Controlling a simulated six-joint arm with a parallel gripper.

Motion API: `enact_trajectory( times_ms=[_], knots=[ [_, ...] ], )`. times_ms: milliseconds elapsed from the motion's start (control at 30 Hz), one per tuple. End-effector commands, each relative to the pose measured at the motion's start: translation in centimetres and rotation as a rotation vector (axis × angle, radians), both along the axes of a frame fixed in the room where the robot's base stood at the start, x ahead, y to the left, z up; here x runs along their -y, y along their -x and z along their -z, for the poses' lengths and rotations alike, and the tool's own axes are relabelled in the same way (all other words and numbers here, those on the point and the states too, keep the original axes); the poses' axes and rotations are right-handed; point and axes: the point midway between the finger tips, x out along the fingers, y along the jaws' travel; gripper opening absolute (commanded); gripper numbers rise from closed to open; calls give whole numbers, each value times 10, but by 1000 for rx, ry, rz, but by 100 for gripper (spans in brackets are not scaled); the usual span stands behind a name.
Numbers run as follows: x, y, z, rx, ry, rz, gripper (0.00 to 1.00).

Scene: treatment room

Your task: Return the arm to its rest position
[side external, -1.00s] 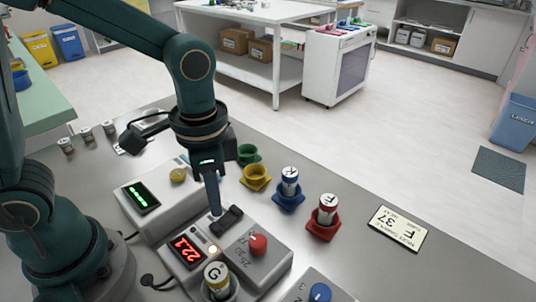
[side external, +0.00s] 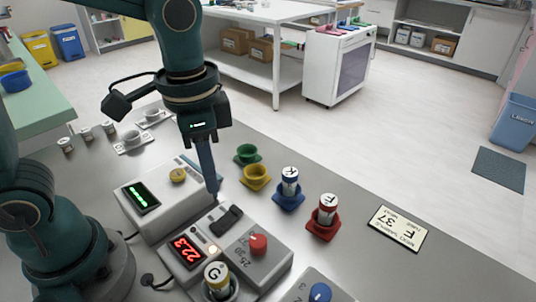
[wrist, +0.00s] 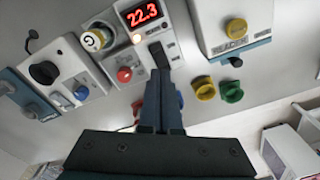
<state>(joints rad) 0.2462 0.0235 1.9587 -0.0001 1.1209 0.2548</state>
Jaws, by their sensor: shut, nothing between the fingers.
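My gripper (side external: 215,196) is shut and empty. In the side view it points down just above the back edge of the heater box (side external: 213,248), whose red display reads 22.3. A black rocker switch (side external: 226,220) on that box is close to the fingertips; whether they touch it I cannot tell. In the wrist view my gripper (wrist: 160,75) shows with its fingers together, near the black switch (wrist: 160,54).
Jar G (side external: 217,279) stands at the heater box's front. The green-display box (side external: 150,205) is left. Green (side external: 248,154) and yellow (side external: 256,176) holders are empty; blue (side external: 288,199) and red (side external: 322,226) ones hold jars. A sign (side external: 398,228) lies right.

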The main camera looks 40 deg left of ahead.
Motion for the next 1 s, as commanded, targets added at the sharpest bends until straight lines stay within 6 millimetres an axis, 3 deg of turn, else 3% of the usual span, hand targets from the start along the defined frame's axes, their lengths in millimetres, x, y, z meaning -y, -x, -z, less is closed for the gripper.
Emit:
enact_trajectory(
  times_ms=[200, 333, 700, 1000],
  knots=[
    [-24, 13, -30, 167, 37, -126, 0],
    [-38, 26, -38, 276, 60, -237, 0],
    [-54, 51, -26, 441, 114, -464, 0],
    [-53, 49, -25, 443, 123, -492, 0]
  ],
)
